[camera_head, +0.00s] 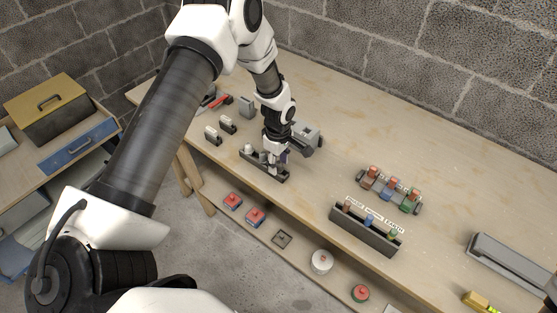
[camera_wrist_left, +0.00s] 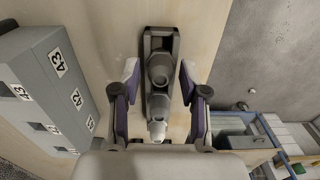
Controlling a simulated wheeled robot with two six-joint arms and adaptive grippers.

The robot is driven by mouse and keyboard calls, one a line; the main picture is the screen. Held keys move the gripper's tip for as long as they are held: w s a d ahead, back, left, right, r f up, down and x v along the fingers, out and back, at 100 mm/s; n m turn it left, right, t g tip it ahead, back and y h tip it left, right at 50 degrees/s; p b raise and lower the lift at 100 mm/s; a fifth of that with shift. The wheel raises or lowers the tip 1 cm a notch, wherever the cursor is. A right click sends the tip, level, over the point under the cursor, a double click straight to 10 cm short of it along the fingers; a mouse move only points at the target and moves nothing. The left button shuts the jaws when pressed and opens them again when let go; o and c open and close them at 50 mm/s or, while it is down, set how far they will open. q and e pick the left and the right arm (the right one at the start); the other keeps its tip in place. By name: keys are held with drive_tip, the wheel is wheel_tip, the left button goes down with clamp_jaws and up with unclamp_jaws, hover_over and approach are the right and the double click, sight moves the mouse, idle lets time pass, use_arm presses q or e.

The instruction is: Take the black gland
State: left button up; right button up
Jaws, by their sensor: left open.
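A dark narrow rack (camera_head: 280,177) stands near the front edge of the workbench, and it also shows in the left wrist view (camera_wrist_left: 148,42). In that view a dark gland (camera_wrist_left: 159,68) stands in it, with a grey gland (camera_wrist_left: 159,104) and a white gland (camera_wrist_left: 157,131) in line below. The white gland also shows in the head view (camera_head: 248,148). My left gripper (camera_head: 272,158) is over the rack, open. In the wrist view its purple-sided fingers (camera_wrist_left: 159,74) are on either side of the dark gland; I cannot tell whether they touch it. My right gripper is not in view.
A grey block with numbered labels (camera_wrist_left: 50,85) stands close beside the rack. Small white-topped items (camera_head: 212,134) are to its left. A dark holder with coloured pieces (camera_head: 362,236) and a stand of small reels (camera_head: 390,188) are to the right. Bare bench (camera_head: 335,175) lies between.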

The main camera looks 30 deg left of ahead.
use_arm(q)
drive_tip(key=shift+d, duration=0.1)
clamp_jaws()
drive_tip(key=shift+r+p, duration=1)
drive_tip(key=shift+r, duration=0.05)
drive_tip(key=shift+r+p, duration=1.1)
drive_tip(key=shift+r, duration=0.05)
drive_tip(key=shift+s, duration=0.1)
drive_tip(key=shift+f, duration=0.1)
